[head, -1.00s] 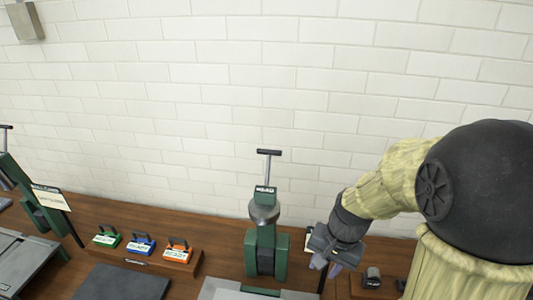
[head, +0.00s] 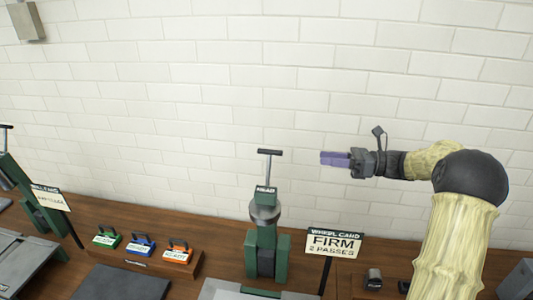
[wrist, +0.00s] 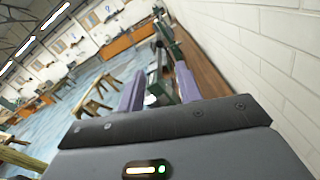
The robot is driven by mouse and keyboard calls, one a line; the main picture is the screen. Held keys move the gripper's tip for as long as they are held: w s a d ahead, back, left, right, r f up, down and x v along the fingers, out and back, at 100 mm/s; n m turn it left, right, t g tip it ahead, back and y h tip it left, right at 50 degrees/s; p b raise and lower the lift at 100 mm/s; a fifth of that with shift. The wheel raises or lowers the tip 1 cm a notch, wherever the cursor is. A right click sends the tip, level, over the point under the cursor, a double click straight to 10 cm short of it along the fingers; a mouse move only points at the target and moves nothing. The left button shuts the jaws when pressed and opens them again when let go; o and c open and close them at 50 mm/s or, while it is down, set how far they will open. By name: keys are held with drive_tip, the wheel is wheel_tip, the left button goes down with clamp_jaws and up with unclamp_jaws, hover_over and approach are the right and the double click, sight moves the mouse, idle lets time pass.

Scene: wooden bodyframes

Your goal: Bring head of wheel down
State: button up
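The wheel machine is a green upright frame (head: 252,255) on the wooden bench. Its head (head: 265,195) carries a HEAD label above a grey round part, with a T-shaped handle (head: 269,153) on top. My gripper (head: 322,158) is raised to the right of the handle, at about its height in the head view, with purple fingers pointing left. It is apart from the handle and empty. In the wrist view the two fingers (wrist: 158,90) stand apart, with green machinery (wrist: 160,80) beyond and between them.
A wheel card (head: 334,245) reading FIRM, 2 PASSES stands on a post right of the machine. Green, blue and orange labelled blocks (head: 142,246) sit on a wooden stand to the left. A second green machine (head: 38,212) is at far left. A white brick wall (head: 200,110) runs behind.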

sight(267, 153)
drive_tip(key=w+a+p, duration=0.1)
drive_tip(key=a+p, duration=0.1)
drive_tip(key=a, duration=0.3)
drive_tip(key=w+a+p, duration=0.1)
drive_tip(key=a+p, duration=0.1)
drive_tip(key=a, duration=0.3)
drive_tip(key=w+a+p, duration=0.1)
drive_tip(key=a+p, duration=0.1)
drive_tip(key=a, duration=0.4)
drive_tip(key=shift+r, duration=0.1)
drive_tip(key=shift+w+a, duration=0.15)
drive_tip(key=shift+a, duration=0.4)
clamp_jaws()
